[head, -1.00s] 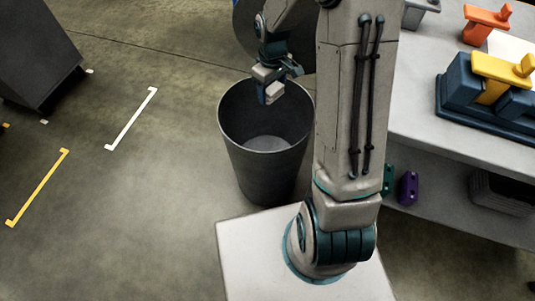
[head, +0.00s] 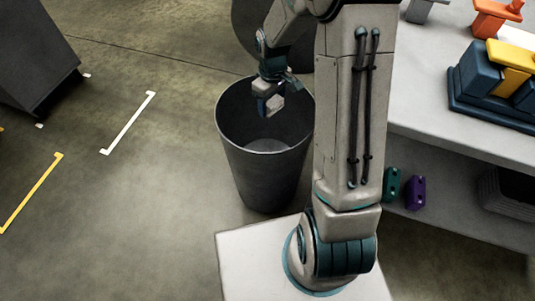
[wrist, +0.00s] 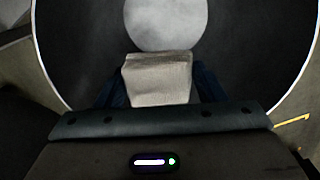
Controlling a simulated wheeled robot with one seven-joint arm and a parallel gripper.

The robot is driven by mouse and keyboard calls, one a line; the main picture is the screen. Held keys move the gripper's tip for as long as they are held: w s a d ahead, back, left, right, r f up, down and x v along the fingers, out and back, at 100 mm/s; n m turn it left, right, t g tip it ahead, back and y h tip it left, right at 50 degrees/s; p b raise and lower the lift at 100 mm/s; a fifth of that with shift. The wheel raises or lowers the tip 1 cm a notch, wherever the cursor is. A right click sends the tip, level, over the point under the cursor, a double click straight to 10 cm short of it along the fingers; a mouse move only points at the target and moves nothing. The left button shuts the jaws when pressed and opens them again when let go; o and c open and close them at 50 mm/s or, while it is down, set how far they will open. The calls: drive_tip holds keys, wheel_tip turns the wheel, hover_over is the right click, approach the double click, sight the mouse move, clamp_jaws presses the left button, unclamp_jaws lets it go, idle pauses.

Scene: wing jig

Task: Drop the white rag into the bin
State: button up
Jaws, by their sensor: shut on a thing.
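The white rag (wrist: 160,80) is a pale folded block between my gripper's fingers in the wrist view. It shows small and light in the head view (head: 275,104). My gripper (head: 268,107) is shut on the rag and points down within the bin's mouth. The bin (head: 262,180) is a dark grey round can on the floor, left of my arm. In the wrist view the bin's dark inner wall (wrist: 85,45) surrounds the rag, and its pale round bottom shows beyond it. The bin's bottom looks bare where visible.
A pale workbench (head: 440,105) stands at the right with a blue and yellow jig (head: 500,85) and an orange part (head: 495,18). Teal and purple pieces (head: 415,193) sit on its lower shelf. A dark cabinet (head: 35,60) stands at the far left. The floor between is clear.

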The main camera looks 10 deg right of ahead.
drive_tip(key=o, duration=1)
drive_tip(key=shift+o, duration=0.2)
wheel_tip(320, 180, up, 14)
drive_tip(key=p, duration=0.4)
drive_tip(key=shift+p, duration=0.3)
drive_tip(key=s+r+m+t+p, duration=0.1)
drive_tip(key=s+r+m+p, duration=0.1)
drive_tip(key=s+r+p, duration=0.4)
drive_tip(key=s+r+m+t+p, duration=0.1)
drive_tip(key=s+r+p, duration=0.6)
drive_tip(key=r, duration=0.7)
drive_tip(key=s+r+m+p, duration=0.4)
drive_tip(key=s+r+p, duration=0.3)
drive_tip(key=r+p, duration=0.2)
drive_tip(key=shift+s+a+r+t+p, duration=0.2)
drive_tip(key=shift+r+t+p, duration=0.15)
drive_tip(key=shift+r, duration=0.45)
